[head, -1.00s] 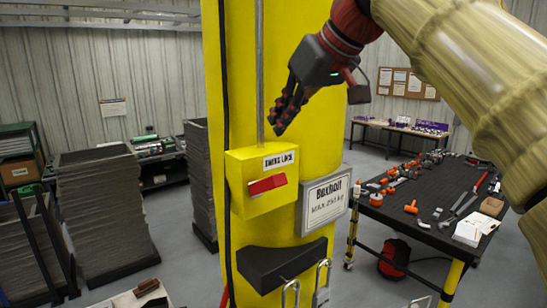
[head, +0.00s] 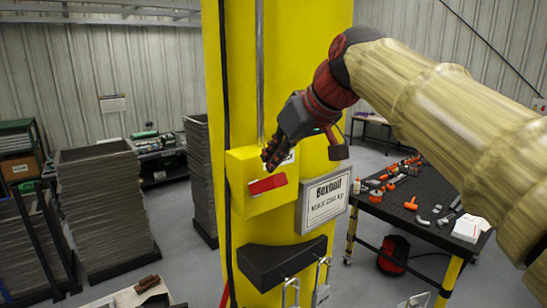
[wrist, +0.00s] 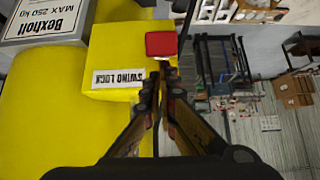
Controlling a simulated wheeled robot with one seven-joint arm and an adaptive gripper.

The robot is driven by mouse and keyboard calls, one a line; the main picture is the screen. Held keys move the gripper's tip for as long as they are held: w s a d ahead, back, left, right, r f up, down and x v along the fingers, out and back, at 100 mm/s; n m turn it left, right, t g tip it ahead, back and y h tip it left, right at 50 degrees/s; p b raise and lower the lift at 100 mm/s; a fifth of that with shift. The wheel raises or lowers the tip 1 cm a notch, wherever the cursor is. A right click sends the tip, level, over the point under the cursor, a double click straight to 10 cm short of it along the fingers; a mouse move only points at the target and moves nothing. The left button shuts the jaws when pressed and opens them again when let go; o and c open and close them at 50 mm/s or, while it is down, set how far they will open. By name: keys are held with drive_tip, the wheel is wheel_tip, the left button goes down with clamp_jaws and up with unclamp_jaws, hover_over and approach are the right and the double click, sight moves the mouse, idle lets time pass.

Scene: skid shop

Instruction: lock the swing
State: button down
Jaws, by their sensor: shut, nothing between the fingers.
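The yellow swing lock box (head: 258,205) is fixed to the front of the yellow column. Its red handle (head: 268,184) lies nearly level, tilted slightly, across the box's front face. My gripper (head: 268,160) is shut and empty just in front of the box's upper part, covering most of its label. In the wrist view the shut fingers (wrist: 161,85) reach toward the red handle (wrist: 161,44), whose end shows just beyond the tips. The label reading "SWING LOCK" (wrist: 119,78) is upside down there, left of the fingers. I cannot tell whether the fingertips touch the box.
A dark bracket (head: 280,262) with hanging padlocks (head: 322,285) juts out below. A black tool table (head: 415,200) stands at right, and stacked grey trays (head: 100,205) stand at left.

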drive_tip(key=shift+f+b, duration=0.1)
drive_tip(key=shift+b, duration=0.3)
drive_tip(key=shift+s+f+b, duration=0.15)
drive_tip(key=shift+b, duration=0.25)
drive_tip(key=shift+s+d+t+b, duration=0.15)
drive_tip(key=shift+t+b, duration=0.15)
drive_tip(key=shift+b, duration=0.05)
